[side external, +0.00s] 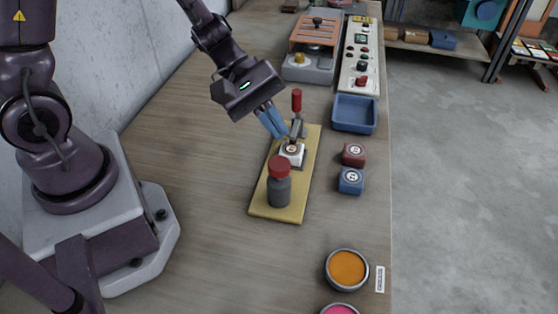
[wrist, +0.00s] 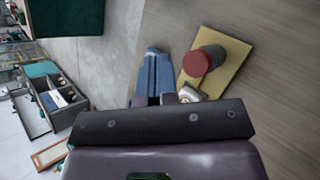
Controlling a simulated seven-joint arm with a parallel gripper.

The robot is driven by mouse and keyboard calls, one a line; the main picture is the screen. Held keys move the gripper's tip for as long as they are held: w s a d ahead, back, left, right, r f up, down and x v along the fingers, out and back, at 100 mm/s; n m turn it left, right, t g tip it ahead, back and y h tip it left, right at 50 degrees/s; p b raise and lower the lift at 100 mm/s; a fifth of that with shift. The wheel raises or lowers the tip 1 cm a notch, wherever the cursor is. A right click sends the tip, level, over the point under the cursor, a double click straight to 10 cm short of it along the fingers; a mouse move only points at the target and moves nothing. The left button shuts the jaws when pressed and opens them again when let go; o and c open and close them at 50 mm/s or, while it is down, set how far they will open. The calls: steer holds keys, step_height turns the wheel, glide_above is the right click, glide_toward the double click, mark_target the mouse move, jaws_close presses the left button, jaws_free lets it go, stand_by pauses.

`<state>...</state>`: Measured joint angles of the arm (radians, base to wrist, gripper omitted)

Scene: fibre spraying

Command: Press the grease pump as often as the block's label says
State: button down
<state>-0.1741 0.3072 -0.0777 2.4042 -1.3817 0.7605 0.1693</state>
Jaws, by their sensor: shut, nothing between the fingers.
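A yellow board (side external: 262,208) carries a grey bottle with a red cap (side external: 279,185), which looks like the grease pump. Behind it a light block (side external: 292,153) with a round label sits in a fixture beside an upright red-handled clamp (side external: 297,101). The label's mark is too small to read surely. My gripper (side external: 280,136) has blue fingers, shut and empty, just above and left of the light block; contact cannot be told. In the wrist view the fingers (wrist: 154,75) are together, left of the red cap (wrist: 196,63); the light block (wrist: 192,92) is partly hidden by my wrist.
A red block (side external: 353,154) and a blue block (side external: 351,181) with round labels stand right of the board. A blue tray (side external: 355,114), a control panel (side external: 360,60) and an orange-topped machine (side external: 313,45) stand behind. An orange-filled bowl (side external: 346,269) is at front. The table left of the board is clear.

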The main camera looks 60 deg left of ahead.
mark_target(276, 164)
stand_by(0.4)
step_height(276, 164, up, 4)
steer(key=shift+f, duration=0.1)
steer(key=shift+f, duration=0.1)
steer(key=shift+f, duration=4.35)
steer(key=shift+f, duration=0.2)
steer(key=shift+f, duration=0.2)
